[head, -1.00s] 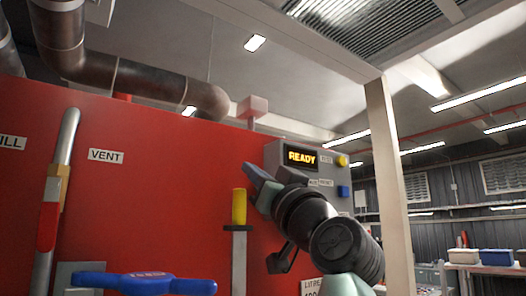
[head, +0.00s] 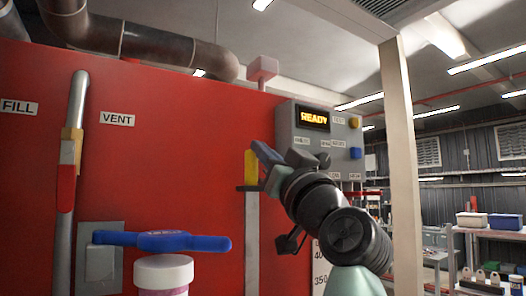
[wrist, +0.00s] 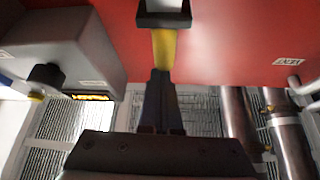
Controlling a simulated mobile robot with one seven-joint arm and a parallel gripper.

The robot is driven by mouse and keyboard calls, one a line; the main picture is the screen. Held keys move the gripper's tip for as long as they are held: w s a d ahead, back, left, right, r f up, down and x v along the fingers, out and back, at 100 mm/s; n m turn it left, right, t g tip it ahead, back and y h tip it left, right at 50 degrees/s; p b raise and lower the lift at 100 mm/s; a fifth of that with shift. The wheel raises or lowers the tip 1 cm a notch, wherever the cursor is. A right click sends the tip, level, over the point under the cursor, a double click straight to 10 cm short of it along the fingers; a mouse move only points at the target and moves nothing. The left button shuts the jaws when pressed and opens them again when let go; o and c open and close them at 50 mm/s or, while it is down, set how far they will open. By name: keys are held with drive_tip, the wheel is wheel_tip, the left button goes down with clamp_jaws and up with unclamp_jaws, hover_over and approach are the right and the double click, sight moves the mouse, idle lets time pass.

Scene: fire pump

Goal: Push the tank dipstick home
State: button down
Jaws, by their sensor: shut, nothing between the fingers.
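The tank dipstick has a yellow handle (head: 251,165) standing upright above a dark collar and a grey vertical strip (head: 251,230) on the red tank (head: 180,90). In the wrist view the yellow handle (wrist: 164,50) runs from the dark collar (wrist: 164,18) to my fingertips. My gripper (head: 262,152) is shut and empty, with its tips at the handle's top end. In the wrist view the closed fingers (wrist: 160,78) overlap the handle's end; whether they touch it I cannot tell. The fingers hide part of the handle in the head view.
A grey control box (head: 325,140) with a lit READY display stands close right of my gripper. A blue lever (head: 160,241) sits above a white cap (head: 164,272) at lower left. A pale post (head: 397,150) rises at right, with shelves (head: 485,235) behind.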

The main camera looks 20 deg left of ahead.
sight(255, 261)
wheel_tip(255, 261, down, 20)
drive_tip(key=b, duration=1.7)
drive_tip(key=shift+f+b, duration=0.15)
drive_tip(key=shift+b, duration=0.2)
drive_tip(key=shift+a, duration=0.1)
